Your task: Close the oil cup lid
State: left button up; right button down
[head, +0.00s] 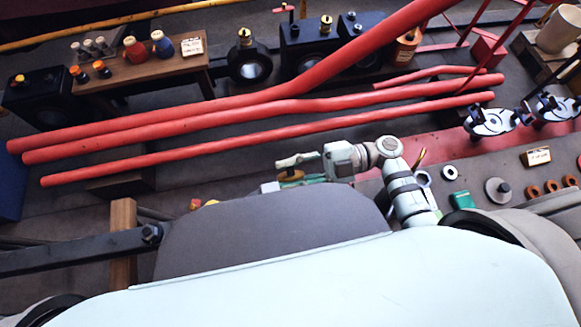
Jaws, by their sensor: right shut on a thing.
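My right gripper (290,170) is near the middle of the head view, its pale green fingers pointing left. It is shut on a small brass-orange round piece (291,177), which is partly hidden by the fingers. I cannot tell whether this piece is the oil cup lid or another part of the cup. What lies under the gripper is hidden by my own grey body. Brass-topped fittings stand on black blocks at the back, one on the left block (245,37) and one on the right block (326,25). My left gripper is not in view.
Long red pipes (250,112) run across behind the gripper. A wooden bench (150,69) with bottles stands at the back left. Rings, a small sign (536,156) and black-and-white round fittings (490,122) are at right. A dark bar (75,251) crosses the lower left.

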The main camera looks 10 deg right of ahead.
jog(key=shift+s+f+n+b, duration=0.1)
jog(key=shift+s+n+b, duration=0.25)
jog(key=shift+n, duration=0.35)
jog(key=shift+s+f+n+b, duration=0.1)
jog(key=shift+n+b, duration=0.35)
jog(key=shift+n, duration=0.25)
jog(key=shift+s+n, duration=0.15)
jog(key=shift+n, duration=0.35)
dwell(0.9)
jog(key=c, duration=1.4)
grip_release()
jog(key=shift+f, duration=0.1)
jog(key=shift+c, duration=0.2)
jog(key=shift+s+f, duration=0.1)
jog(key=shift+f, duration=0.05)
